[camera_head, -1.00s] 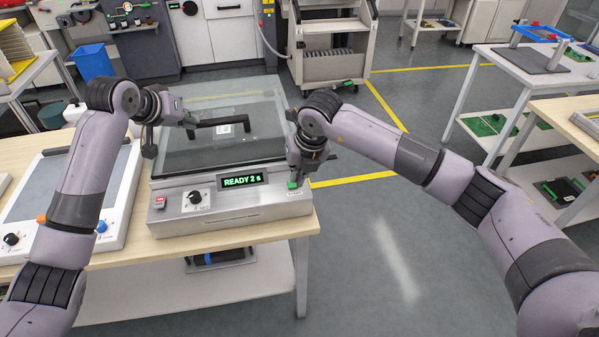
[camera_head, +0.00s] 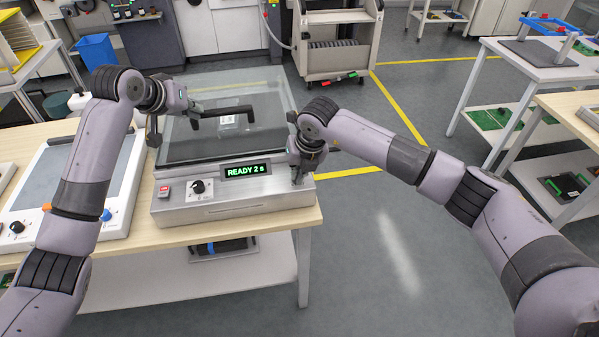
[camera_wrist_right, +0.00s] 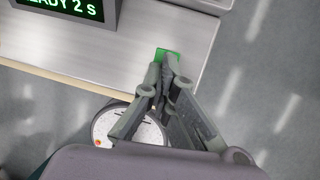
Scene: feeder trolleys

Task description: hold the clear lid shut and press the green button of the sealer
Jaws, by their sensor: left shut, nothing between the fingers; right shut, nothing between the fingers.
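The sealer (camera_head: 235,204) is a silver machine on a wooden-topped bench, and its display (camera_head: 246,170) reads "READY 2 s". Its clear lid (camera_head: 200,148) with a black bar handle (camera_head: 228,113) lies over the chamber; whether it is fully shut is hard to tell. My left gripper (camera_head: 194,120) is shut and empty at the left end of the handle. My right gripper (camera_head: 298,180) is shut and empty, pointing down at the sealer's front right corner. In the right wrist view its fingertips (camera_wrist_right: 166,60) are over the green button (camera_wrist_right: 161,51), partly hiding it; contact is unclear.
A black knob (camera_head: 200,186) and a red switch (camera_head: 164,191) sit on the sealer's front left. Another panelled device (camera_head: 60,185) stands left on the bench. A grey trolley (camera_head: 337,50) stands behind. The floor right of the bench is clear.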

